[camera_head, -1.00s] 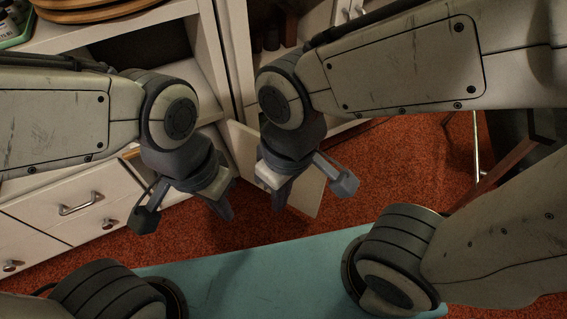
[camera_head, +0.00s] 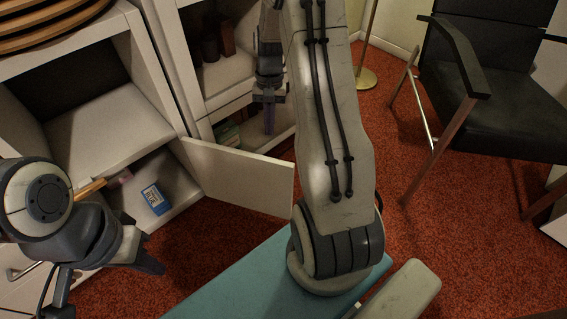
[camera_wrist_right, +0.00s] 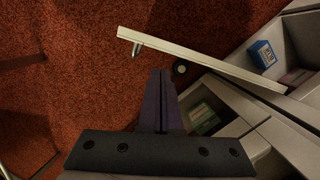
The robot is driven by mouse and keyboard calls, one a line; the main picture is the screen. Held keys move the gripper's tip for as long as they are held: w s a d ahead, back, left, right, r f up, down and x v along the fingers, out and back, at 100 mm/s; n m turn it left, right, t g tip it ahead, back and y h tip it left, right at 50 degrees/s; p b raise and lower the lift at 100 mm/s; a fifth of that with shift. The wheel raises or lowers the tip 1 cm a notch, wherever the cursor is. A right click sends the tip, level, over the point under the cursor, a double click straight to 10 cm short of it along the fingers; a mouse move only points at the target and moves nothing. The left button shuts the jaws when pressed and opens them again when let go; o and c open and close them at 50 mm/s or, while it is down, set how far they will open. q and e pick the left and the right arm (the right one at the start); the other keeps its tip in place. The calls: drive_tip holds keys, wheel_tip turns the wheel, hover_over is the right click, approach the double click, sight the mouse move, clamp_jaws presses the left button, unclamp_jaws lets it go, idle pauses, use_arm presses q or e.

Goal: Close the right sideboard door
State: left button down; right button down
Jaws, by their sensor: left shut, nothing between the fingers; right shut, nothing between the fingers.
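The right sideboard door (camera_head: 238,177) is a white panel standing open, jutting out from the sideboard's lower compartment. In the right wrist view the door (camera_wrist_right: 205,63) shows nearly edge-on, with its small metal handle (camera_wrist_right: 138,48) on the side facing my right gripper. My right gripper (camera_head: 269,128) is shut and empty, beyond the door on its outer, handle side. Its fingers also show in the right wrist view (camera_wrist_right: 160,75), with a gap between them and the door. My left gripper (camera_head: 150,265) is shut and empty at the lower left, in front of the sideboard.
A blue box (camera_head: 155,199) lies inside the open compartment. A neighbouring shelf unit (camera_head: 225,75) holds bottles and a green box (camera_head: 228,135). A black chair (camera_head: 490,80) and a lamp base (camera_head: 365,77) stand at the right. Red carpet (camera_head: 440,235) is clear between.

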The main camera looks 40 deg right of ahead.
sight(288, 165)
drive_tip(key=s+d+f+m, duration=0.2)
drive_tip(key=d+f+m, duration=0.1)
drive_tip(key=d+f, duration=0.35)
drive_tip(key=shift+y, duration=0.3)
drive_tip(key=b+x, duration=0.2)
drive_tip(key=x, duration=0.1)
drive_tip(key=s+a+b+x, duration=0.1)
drive_tip(key=b+x, duration=0.4)
drive_tip(key=shift+s+a+f+b, duration=0.15)
drive_tip(key=shift+s+a+b, duration=0.1)
drive_tip(key=shift+a+b, duration=0.05)
drive_tip(key=shift+s+a, duration=0.4)
drive_tip(key=shift+a, duration=0.15)
drive_tip(key=shift+s+r, duration=0.1)
drive_tip(key=shift+r, duration=0.1)
